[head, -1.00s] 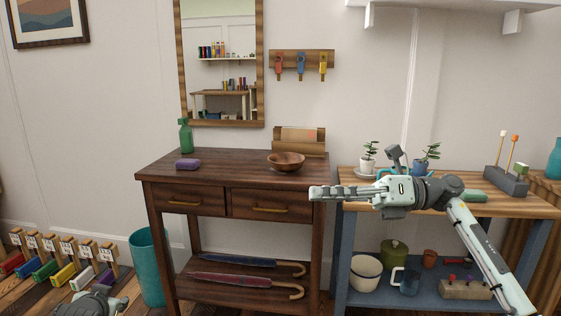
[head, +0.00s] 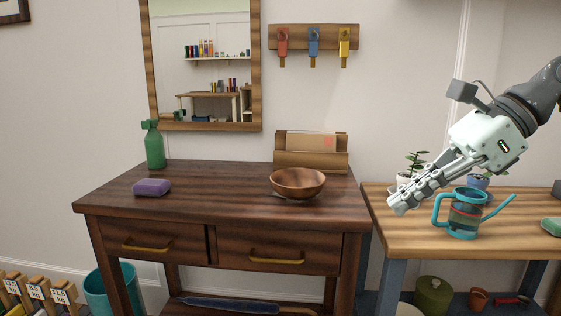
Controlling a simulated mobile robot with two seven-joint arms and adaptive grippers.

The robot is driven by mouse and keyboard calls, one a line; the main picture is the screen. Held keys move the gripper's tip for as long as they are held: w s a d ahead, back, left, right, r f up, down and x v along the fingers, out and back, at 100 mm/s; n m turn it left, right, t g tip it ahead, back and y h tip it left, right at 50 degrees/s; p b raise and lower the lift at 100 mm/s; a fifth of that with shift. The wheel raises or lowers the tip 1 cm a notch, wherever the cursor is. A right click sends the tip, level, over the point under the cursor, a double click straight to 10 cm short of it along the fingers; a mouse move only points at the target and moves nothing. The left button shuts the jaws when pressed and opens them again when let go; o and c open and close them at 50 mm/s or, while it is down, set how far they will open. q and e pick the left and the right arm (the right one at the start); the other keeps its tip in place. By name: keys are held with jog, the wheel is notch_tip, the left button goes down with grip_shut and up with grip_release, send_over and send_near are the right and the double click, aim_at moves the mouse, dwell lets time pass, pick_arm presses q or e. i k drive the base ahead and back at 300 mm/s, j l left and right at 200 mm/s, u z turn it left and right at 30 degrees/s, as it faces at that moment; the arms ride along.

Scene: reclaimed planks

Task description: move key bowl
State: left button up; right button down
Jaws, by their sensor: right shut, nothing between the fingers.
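The key bowl (head: 298,184) is a round brown wooden bowl. It stands upright on the dark wooden console table (head: 222,209), right of the middle and near the letter holder. Something small and thin shows at the foot of the bowl, too small to tell. My right gripper (head: 398,206) is shut and empty. It hangs to the right of the bowl, apart from it, around the gap between the console and the lighter bench. My left gripper is out of view.
A purple sponge-like block (head: 152,187) and a green spray bottle (head: 153,146) stand on the console's left. A wooden letter holder (head: 310,160) is behind the bowl. A teal watering can (head: 465,213) and potted plants stand on the bench (head: 420,236). The console's front middle is clear.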

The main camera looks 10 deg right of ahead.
aim_at(293, 183)
jog(key=i, duration=0.9)
